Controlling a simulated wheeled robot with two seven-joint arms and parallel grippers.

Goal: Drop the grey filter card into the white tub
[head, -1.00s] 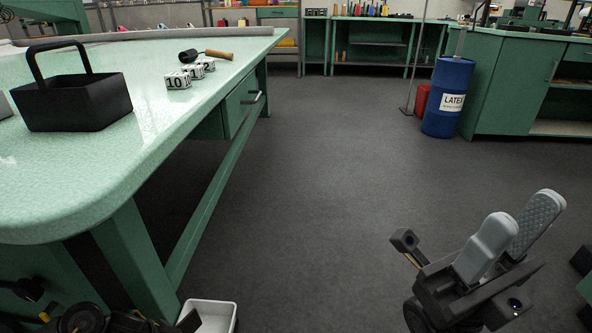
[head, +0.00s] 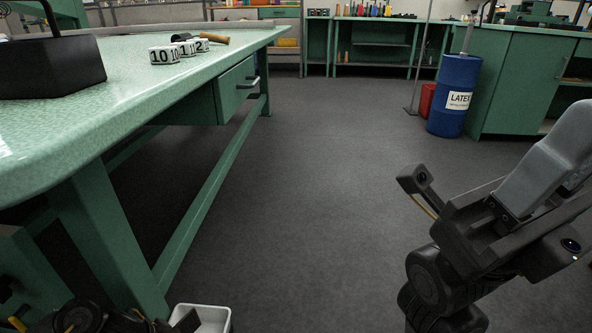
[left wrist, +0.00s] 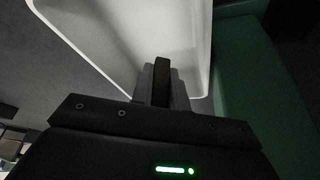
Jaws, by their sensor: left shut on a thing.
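The white tub (head: 212,312) stands at the bottom edge of the head view, below the green table, partly cut off by the frame. In the left wrist view the tub (left wrist: 120,35) fills the upper middle, its pale rim and inside showing just beyond my fingers. My left gripper (left wrist: 162,85) is shut on a thin dark strip, the grey filter card (left wrist: 162,75) seen nearly edge-on. The fingertips overlap the tub in that view; their height over it is unclear. My right gripper (head: 560,160) is raised at the right of the head view, its fingertips partly out of frame.
The green table (head: 120,110) runs along the left, with a black basket (head: 50,68) and numbered cubes (head: 165,55) on top. Its leg (head: 105,235) stands close to the tub. A blue latex drum (head: 453,95) stands at the back right. The middle floor is clear.

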